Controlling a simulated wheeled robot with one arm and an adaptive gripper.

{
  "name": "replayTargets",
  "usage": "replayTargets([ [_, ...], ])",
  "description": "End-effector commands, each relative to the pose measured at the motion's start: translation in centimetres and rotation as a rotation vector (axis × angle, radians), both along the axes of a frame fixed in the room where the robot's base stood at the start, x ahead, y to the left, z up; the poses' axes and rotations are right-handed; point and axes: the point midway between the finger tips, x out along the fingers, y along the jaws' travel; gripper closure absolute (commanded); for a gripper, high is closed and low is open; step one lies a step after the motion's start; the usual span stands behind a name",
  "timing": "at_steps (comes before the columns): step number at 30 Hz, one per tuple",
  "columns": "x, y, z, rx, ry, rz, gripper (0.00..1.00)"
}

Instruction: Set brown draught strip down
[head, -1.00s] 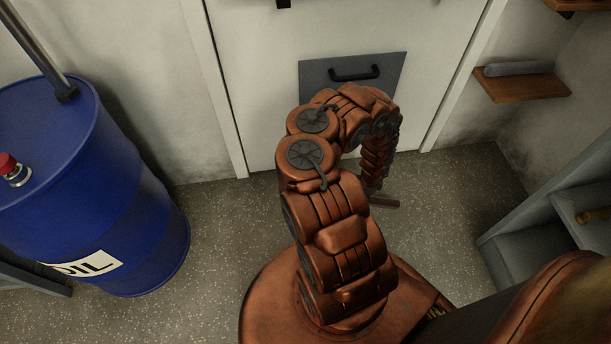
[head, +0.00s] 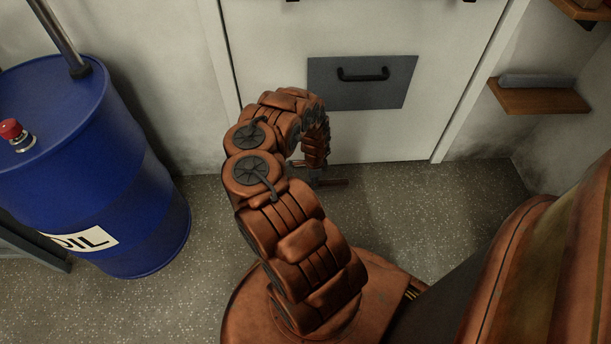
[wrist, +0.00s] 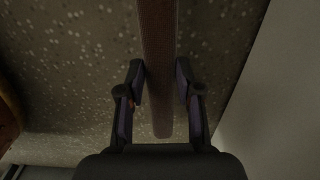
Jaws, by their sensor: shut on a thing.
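The brown draught strip (wrist: 158,50) is a long, narrow bar that runs up the middle of the wrist view, from between the fingers out past the top edge. My gripper (wrist: 160,85) is shut on it, with one dark finger on each side. In the head view, a short end of the strip (head: 334,182) sticks out to the right of my gripper (head: 314,179), low in front of the white door (head: 275,60). The arm hides the rest of it there. Speckled floor lies behind the strip; the gap between them cannot be told.
The door has a grey panel (head: 362,95) with a black handle (head: 363,75). A blue oil drum (head: 120,190) with a red button (head: 11,130) on top stands at left. A wooden shelf (head: 540,98) is on the right wall. The floor (head: 420,205) right of the gripper is clear.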

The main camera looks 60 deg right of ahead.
Motion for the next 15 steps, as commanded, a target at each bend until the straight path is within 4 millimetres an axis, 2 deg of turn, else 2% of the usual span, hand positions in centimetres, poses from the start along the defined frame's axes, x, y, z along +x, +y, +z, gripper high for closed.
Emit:
replayTargets([
  [3, 2.4, -1.1, -0.7, -0.002, 0.000, 0.004, 1.00],
  [7, 4.7, -2.3, -0.8, -0.006, -0.002, 0.003, 1.00],
  [15, 6.9, -3.2, -0.7, -0.004, -0.002, 0.002, 1.00],
])
